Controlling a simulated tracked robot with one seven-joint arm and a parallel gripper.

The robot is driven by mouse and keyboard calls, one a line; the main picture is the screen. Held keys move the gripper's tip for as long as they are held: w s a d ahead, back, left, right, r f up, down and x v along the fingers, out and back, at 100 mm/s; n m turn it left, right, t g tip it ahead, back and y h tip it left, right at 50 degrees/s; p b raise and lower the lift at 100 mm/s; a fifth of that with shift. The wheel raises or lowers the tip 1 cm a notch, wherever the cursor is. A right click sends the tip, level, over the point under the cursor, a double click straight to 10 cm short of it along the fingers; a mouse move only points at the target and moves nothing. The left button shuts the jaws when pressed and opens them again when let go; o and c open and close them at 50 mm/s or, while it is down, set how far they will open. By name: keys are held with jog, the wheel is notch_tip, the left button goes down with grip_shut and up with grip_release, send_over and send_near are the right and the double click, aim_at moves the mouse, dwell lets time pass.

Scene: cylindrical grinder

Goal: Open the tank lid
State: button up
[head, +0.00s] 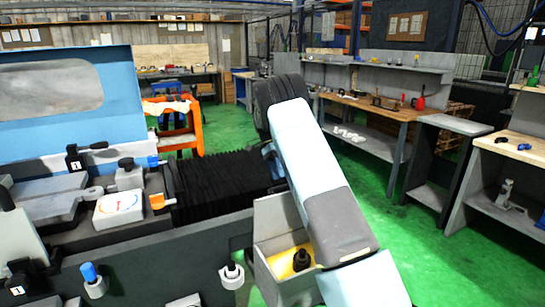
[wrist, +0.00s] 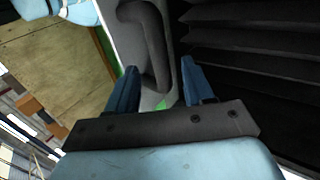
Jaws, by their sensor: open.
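In the head view a light grey box, seemingly the tank (head: 274,214), stands at the end of the machine, partly hidden by my arm. Its visible part is open at the top, with a yellowish inside and a black fitting (head: 301,259). In the wrist view a dark curved handle (wrist: 153,45) sits on a light panel, which may be the tank lid; I cannot tell for sure. My gripper (wrist: 160,68) is open, its two blue fingers apart. The handle's lower end shows between the fingertips; contact cannot be told. In the head view my arm hides the fingers.
Black bellows (head: 222,183) run along the machine beside the box and fill the right of the wrist view. The blue machine cover (head: 75,115) stands at left. An orange cart (head: 183,130) and a workbench (head: 375,106) stand behind. Green floor (head: 365,215) is free at right.

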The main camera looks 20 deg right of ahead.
jog(key=v, duration=0.8)
jog(key=s+r+n+t+y, duration=0.2)
jog(key=s+r+n+t, duration=0.5)
jog(key=s+r, duration=1.5)
jog(key=s+a+f+n+t, duration=0.1)
jog(key=s+f+n+t, duration=0.1)
jog(key=s, duration=0.7)
jog(key=s+a+f+n+t, duration=0.1)
jog(key=s+n, duration=0.3)
jog(key=s, duration=0.6)
jog(key=s+f+n+t, duration=0.2)
jog(key=s+f, duration=0.1)
jog(key=s, duration=0.7)
jog(key=shift+a+f+n+t+h, duration=0.3)
jog(key=shift+a+f+n, duration=0.1)
